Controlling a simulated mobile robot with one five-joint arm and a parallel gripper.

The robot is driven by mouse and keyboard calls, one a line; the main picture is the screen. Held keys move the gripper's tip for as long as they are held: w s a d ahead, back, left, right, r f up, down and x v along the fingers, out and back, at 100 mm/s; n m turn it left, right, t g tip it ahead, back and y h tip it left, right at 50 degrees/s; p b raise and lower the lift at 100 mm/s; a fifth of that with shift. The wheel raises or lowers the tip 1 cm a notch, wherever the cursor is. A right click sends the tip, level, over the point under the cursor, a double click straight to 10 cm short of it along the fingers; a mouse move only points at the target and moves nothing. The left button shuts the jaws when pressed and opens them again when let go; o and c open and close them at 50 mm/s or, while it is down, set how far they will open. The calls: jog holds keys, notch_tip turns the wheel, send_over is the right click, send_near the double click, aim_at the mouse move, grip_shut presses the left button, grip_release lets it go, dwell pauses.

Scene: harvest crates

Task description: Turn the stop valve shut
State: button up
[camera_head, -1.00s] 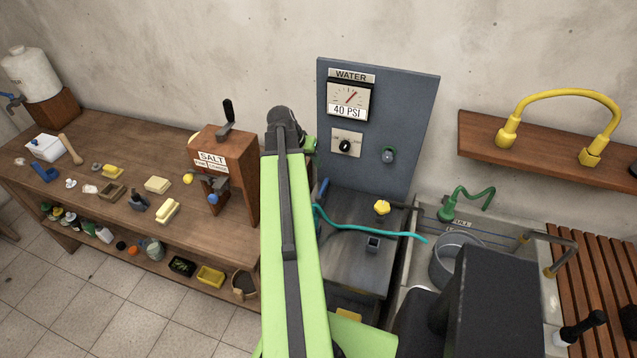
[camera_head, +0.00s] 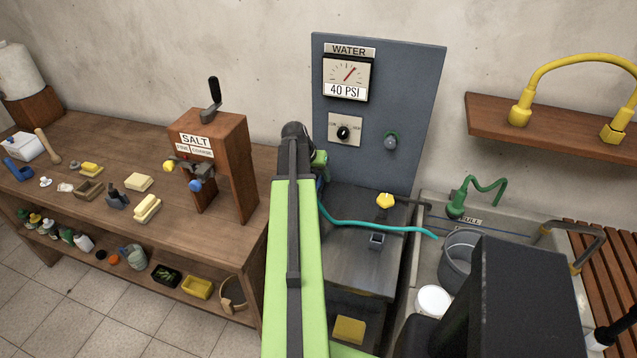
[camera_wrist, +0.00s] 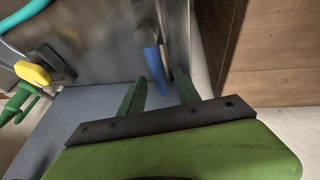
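A blue lever handle (camera_wrist: 153,62) on a grey metal fitting shows in the wrist view, beside the metal side of the wash unit. It looks like the stop valve, though no label shows. My gripper (camera_wrist: 160,80) is open, its two green fingers spread apart. The handle's lower end shows between the fingertips or just beyond them; I cannot tell whether they touch. In the head view my arm hides most of this spot. A yellow knob (camera_head: 385,201) sits on the unit and also shows in the wrist view (camera_wrist: 33,73).
A water panel (camera_head: 410,85) with a gauge reading 40 PSI and a dial stands behind the unit. A teal hose (camera_head: 380,229) crosses the unit's top. The wooden bench (camera_head: 120,205) with a salt box (camera_head: 235,165) is close on the left. A sink holds a grey bucket (camera_head: 455,265).

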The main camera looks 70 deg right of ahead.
jog(key=shift+r, duration=0.1)
grip_shut()
dwell(1.3)
